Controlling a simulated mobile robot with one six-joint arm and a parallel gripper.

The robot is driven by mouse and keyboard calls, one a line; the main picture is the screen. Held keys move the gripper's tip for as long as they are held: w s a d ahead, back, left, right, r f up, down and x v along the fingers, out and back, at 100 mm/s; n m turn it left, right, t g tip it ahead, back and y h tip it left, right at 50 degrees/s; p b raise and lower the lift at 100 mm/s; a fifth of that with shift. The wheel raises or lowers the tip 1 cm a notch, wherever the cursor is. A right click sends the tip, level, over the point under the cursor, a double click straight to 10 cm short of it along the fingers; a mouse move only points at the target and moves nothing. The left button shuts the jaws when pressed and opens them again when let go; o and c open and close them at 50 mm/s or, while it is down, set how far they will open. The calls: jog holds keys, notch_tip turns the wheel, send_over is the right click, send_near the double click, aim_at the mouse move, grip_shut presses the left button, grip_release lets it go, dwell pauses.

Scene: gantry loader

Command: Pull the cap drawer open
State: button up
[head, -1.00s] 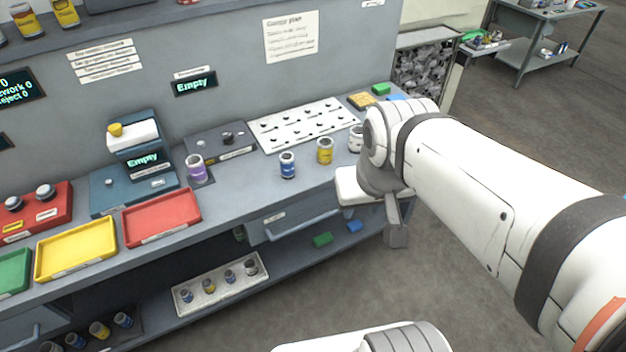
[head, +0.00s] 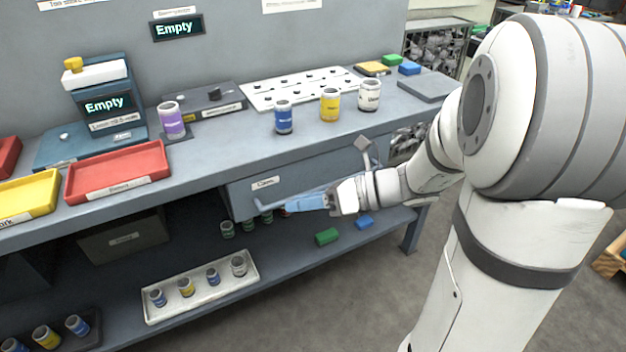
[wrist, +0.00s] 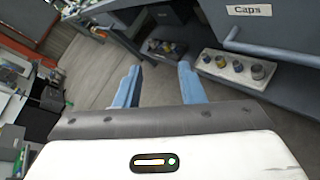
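The cap drawer (head: 240,200) is a grey front under the bench top, with a white label and a long bar handle (head: 268,206). It looks shut. In the wrist view the drawer front (wrist: 262,24) carries a label reading "Caps", and its handle (wrist: 270,50) runs along the right side. My gripper (head: 290,206) has light blue fingers and is at the drawer front, close to the handle in the head view. In the wrist view my gripper (wrist: 158,75) is open with nothing between its fingers, and the handle lies to the right of them, apart.
Blue, yellow and white jars (head: 330,105) stand on the bench above the drawer. The lower shelf holds a white tray (head: 200,298) of small jars, plus green (head: 327,237) and blue (head: 365,223) blocks. Open floor lies before the bench.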

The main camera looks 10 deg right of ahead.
jog(key=w+d+f+m+t+b, duration=0.6)
jog(key=w+f+m+b, duration=0.2)
jog(key=f+m, duration=0.2)
jog(key=m+t+h+b, duration=0.1)
jog(key=m+t+b, duration=0.35)
jog(key=m, duration=0.25)
send_near(324, 186)
jog(key=w+a+f, duration=0.1)
jog(key=w+a, duration=0.1)
jog(key=shift+t, duration=0.35)
jog(key=b+x, duration=0.1)
jog(key=x, duration=0.6)
jog(key=shift+w+r+b, duration=0.15)
jog(key=shift+b, duration=0.2)
grip_shut()
